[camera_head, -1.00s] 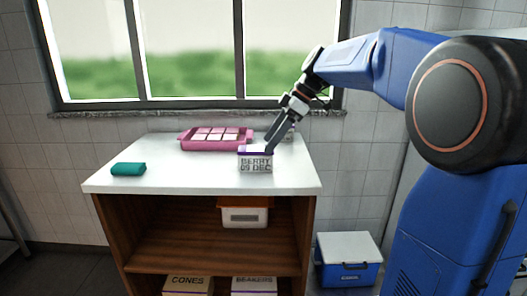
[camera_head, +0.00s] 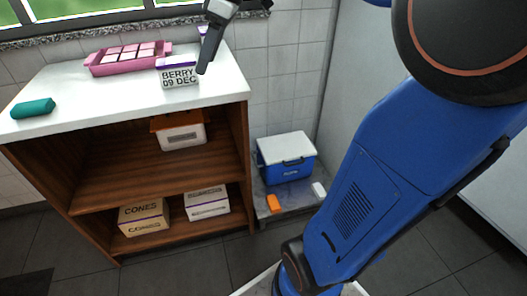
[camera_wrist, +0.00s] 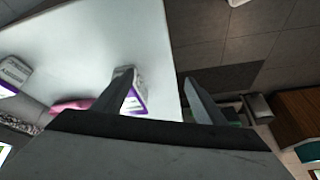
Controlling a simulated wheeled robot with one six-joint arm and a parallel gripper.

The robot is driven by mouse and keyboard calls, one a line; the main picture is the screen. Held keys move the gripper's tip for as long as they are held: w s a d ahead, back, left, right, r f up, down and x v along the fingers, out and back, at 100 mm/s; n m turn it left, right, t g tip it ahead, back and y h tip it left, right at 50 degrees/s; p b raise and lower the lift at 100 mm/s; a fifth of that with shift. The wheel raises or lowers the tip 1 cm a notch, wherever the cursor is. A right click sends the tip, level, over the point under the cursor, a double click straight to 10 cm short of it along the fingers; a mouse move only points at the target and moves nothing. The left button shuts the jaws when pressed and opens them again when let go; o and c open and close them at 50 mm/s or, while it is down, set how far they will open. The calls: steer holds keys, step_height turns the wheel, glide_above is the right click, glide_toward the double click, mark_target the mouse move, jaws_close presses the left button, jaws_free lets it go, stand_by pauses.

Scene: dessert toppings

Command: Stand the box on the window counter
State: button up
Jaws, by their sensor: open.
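A white box with a purple top edge, lettered BERRY 09 DEC (camera_head: 179,75), stands upright on the white window counter (camera_head: 110,112), near its right end. My gripper (camera_head: 206,62) is open and empty, just right of the box in the head view. In the wrist view, my gripper (camera_wrist: 165,98) has its fingers spread, and its left finger covers part of the box (camera_wrist: 125,75). I cannot tell whether that finger touches it. A second white and purple box (camera_head: 203,34) stands behind my gripper, mostly hidden.
A pink tray of white blocks (camera_head: 98,69) and a teal item (camera_head: 33,108) lie on the counter. Shelves below hold an orange-topped white container (camera_head: 182,137), a CONES box (camera_head: 143,218) and another box (camera_head: 207,203). A blue cooler (camera_head: 287,168) stands right.

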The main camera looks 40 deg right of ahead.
steer(key=s+d+f+m+t+h, duration=0.1)
steer(key=s+f+m+h, duration=0.3)
steer(key=s+f+m, duration=0.6)
steer(key=s+f+t, duration=0.1)
steer(key=s+f, duration=0.8)
steer(key=s, duration=0.4)
steer(key=shift+d+f, duration=0.3)
steer(key=shift+d, duration=0.05)
